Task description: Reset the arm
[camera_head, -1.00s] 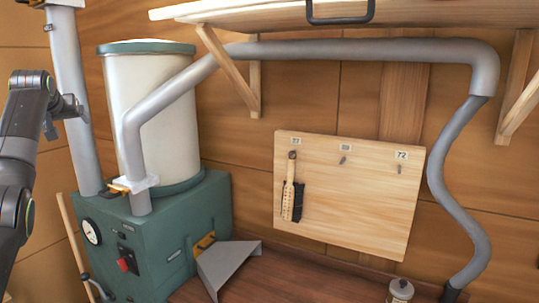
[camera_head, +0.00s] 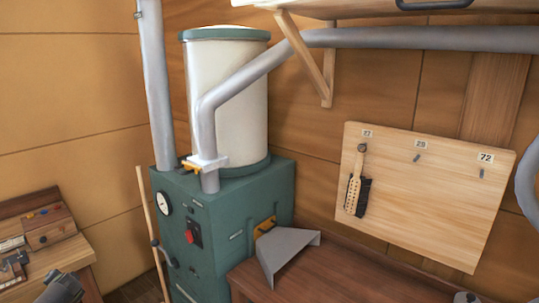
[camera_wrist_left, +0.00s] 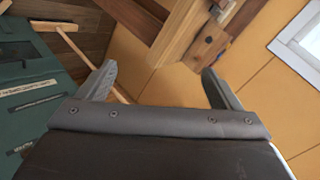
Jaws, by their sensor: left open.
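My left gripper (camera_wrist_left: 158,84) is open and empty in the left wrist view, its two fingers spread apart with nothing between them. A wooden bench part and the orange-brown wall show beyond it. In the head view a dark part of my left arm shows at the bottom left corner, in front of the wooden bench (camera_head: 85,254). The left gripper's fingers cannot be made out there.
A green machine (camera_head: 218,235) with a cream drum (camera_head: 232,95) and grey pipes stands at centre left. A wooden pole (camera_head: 153,230) leans beside it. A pegboard (camera_head: 440,200) with a brush (camera_head: 356,182) hangs at right above a brown bench (camera_head: 335,275).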

